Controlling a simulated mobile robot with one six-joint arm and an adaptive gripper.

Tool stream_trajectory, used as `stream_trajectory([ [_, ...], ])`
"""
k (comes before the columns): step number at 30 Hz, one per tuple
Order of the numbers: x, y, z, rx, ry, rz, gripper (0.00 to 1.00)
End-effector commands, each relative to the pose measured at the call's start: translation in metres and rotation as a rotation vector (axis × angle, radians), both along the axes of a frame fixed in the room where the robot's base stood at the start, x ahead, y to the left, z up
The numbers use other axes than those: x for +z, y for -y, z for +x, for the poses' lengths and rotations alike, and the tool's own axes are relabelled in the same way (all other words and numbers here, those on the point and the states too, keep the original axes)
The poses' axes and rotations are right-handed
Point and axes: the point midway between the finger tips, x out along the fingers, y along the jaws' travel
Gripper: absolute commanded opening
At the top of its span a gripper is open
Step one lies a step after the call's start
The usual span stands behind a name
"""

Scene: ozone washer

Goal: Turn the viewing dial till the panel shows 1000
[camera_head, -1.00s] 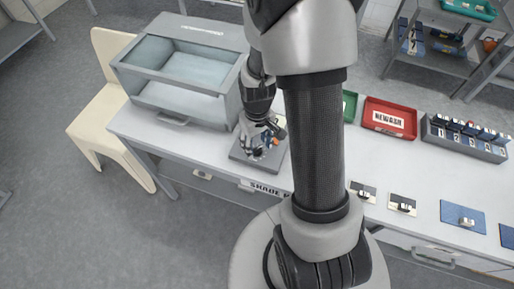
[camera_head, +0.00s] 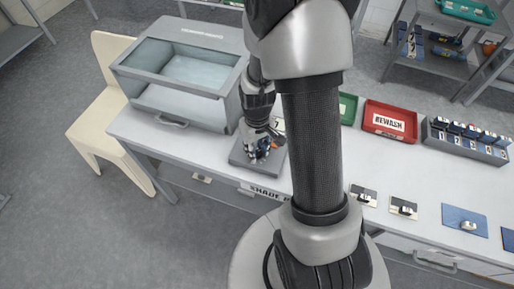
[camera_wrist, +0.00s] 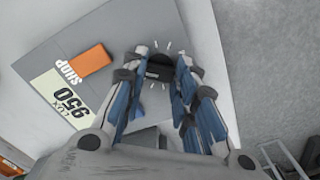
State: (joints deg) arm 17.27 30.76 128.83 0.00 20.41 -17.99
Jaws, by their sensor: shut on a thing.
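The viewing dial is a small black knob (camera_wrist: 159,72) with white tick marks around it, on a grey panel (camera_wrist: 100,32). The panel's pale label (camera_wrist: 68,104) reads 950 LUX, next to an orange piece (camera_wrist: 90,60) and the word SHOP. My gripper (camera_wrist: 161,60) is shut on the dial, with a blue-padded finger on each side of it. In the head view my gripper (camera_head: 262,148) points down over the grey panel box (camera_head: 240,156) and hides the dial; the label cannot be read there.
A glass-topped cabinet (camera_head: 140,82) stands left of the panel. A red REWASH tray (camera_head: 369,119), a green tray (camera_head: 347,104) and a grey rack of numbered pieces (camera_head: 440,140) lie to the right. Small plates with pieces line the front edge. A cream chair (camera_head: 88,120) stands left.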

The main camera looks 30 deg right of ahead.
Motion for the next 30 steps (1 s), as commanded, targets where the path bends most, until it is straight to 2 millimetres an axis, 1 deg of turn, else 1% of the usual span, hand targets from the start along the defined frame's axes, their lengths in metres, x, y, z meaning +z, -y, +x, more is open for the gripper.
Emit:
stream_trajectory([
  [1, 0.0001, 0.0, 0.0, 0.0, 0.0, 0.0, 0.09],
  [4, 0.0001, 0.0, 0.0001, 0.0, 0.0, 0.0, 0.03],
  [8, 0.0005, 0.0, -0.0001, -0.032, 0.0, 0.0, 0.03],
  [15, 0.0008, 0.0001, 0.0003, -0.204, 0.001, 0.0, 0.03],
  [24, 0.0003, 0.0001, 0.0005, -0.222, 0.001, 0.0, 0.03],
  [25, 0.0003, 0.0001, 0.0005, -0.222, 0.001, 0.0, 0.27],
  [30, 0.0002, 0.0001, 0.0004, -0.221, 0.001, 0.0, 0.38],
])
